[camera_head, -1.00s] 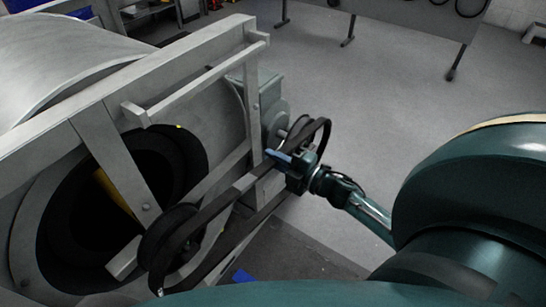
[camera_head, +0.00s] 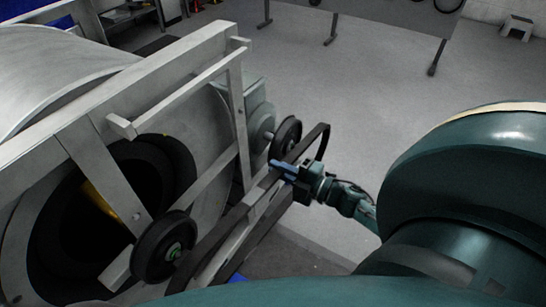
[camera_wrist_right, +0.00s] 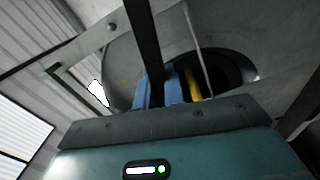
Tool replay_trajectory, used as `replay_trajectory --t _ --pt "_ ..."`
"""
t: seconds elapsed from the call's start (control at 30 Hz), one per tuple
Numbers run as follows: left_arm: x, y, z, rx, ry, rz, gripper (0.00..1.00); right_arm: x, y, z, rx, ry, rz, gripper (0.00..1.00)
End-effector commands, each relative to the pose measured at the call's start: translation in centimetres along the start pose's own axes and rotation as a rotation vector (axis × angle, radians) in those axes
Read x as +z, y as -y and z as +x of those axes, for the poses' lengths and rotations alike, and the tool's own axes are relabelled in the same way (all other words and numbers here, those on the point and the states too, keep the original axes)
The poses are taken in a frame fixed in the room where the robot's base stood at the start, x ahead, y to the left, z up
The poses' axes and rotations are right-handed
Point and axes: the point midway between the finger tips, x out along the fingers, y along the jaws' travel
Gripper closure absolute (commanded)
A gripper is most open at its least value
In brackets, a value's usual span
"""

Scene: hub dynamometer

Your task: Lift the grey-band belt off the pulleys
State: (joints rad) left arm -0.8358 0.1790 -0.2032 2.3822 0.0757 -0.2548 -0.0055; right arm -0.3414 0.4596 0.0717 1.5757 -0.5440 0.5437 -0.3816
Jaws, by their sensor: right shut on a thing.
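The dark belt (camera_head: 223,230) is a long loop that hangs in front of the pulleys, on their right side in the head view. Both pulley faces show bare: the near pulley (camera_head: 163,247) and the far pulley (camera_head: 286,137). My right gripper (camera_head: 283,171) is shut on the upper run of the belt near its far end, with its blue fingers on either side. In the wrist view the belt (camera_wrist_right: 151,45) runs up as a dark strip from between the fingers. The belt's lower near end is cut off by my own body. My left gripper is not in view.
The grey dynamometer frame (camera_head: 150,75) with its drum (camera_head: 50,55) stands left of the belt. A rail (camera_head: 185,85) juts out above the pulleys. The floor (camera_head: 350,100) beyond and right of the far pulley is clear. A blue object (camera_head: 237,277) lies low near the belt.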

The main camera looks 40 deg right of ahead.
Motion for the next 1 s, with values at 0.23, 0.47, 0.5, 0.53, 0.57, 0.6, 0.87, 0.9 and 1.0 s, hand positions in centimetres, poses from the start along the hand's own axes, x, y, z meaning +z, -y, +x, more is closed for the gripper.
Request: replay_trajectory --t 0.23,0.47,0.5,0.53,0.57,0.6,0.87,0.9,1.0 --pt "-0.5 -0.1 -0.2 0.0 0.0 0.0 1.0 -0.1 -0.2 -1.8 0.002 -0.001 0.001 1.0" --pt "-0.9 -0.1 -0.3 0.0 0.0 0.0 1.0 -0.1 -0.3 -3.4 0.002 -0.001 0.001 1.0" --pt "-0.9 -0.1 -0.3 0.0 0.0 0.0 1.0 -0.1 -0.3 -3.6 0.002 -0.001 0.001 1.0" --pt "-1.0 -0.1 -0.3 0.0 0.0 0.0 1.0 -0.1 -0.3 -3.9 0.002 0.0 0.0 1.0" --pt "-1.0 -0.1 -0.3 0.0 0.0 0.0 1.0 -0.1 -0.3 -4.1 0.002 0.0 0.0 1.0" --pt "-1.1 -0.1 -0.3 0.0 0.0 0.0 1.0 -0.1 -0.3 -4.3 0.001 0.0 0.0 1.0" --pt "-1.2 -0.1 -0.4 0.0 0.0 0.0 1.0 -0.1 -0.4 -5.2 0.003 -0.001 0.0 1.0" --pt "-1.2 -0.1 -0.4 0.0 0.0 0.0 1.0 -0.1 -0.4 -5.2 0.003 -0.001 0.0 1.0" --pt "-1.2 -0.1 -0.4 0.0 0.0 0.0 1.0 -0.1 -0.4 -5.2 0.003 -0.001 0.0 1.0"
